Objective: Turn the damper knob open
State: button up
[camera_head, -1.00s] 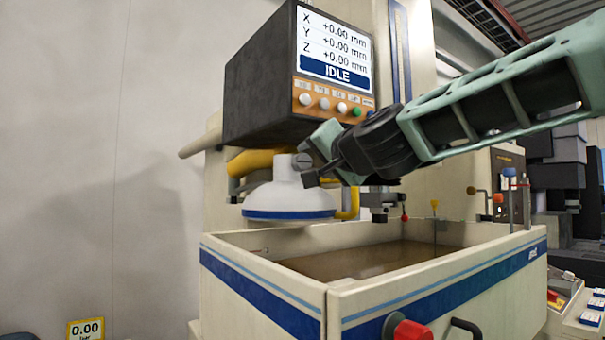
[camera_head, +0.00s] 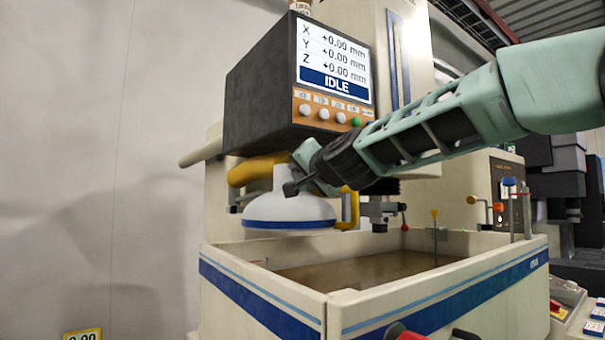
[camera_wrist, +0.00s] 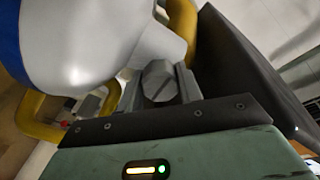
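The white hood (camera_head: 285,212) with a blue rim hangs over the machine tank on the left. The damper knob (camera_wrist: 158,82) is a small grey round knob with a slot across its face; it shows in the wrist view by the hood's neck. In the wrist view my gripper (camera_wrist: 160,88) has one finger on each side of the knob, very close to it. Whether the fingers touch it is not clear. In the head view my gripper (camera_head: 292,172) is at the hood's neck and hides the knob.
The dark control box (camera_head: 268,85) with its IDLE screen is just above my gripper. A yellow pipe (camera_head: 252,170) runs behind the hood. The open tank (camera_head: 330,300) with brown liquid lies below. The wall side at left is clear.

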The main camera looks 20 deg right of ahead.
jog(key=shift+n, duration=0.3)
jog(key=n+p, duration=0.3)
jog(key=shift+r+n, duration=0.1)
jog(key=shift+n, duration=0.3)
jog(key=n+p, duration=0.3)
jog(key=n, duration=0.1)
jog(key=shift+n, duration=0.3)
jog(key=n+p, duration=0.2)
jog(key=n, duration=0.2)
jog(key=shift+f+n+p, duration=0.2)
jog(key=shift+n+p, duration=0.8)
jog(key=shift+n, duration=1.5)
jog(key=o, duration=1)
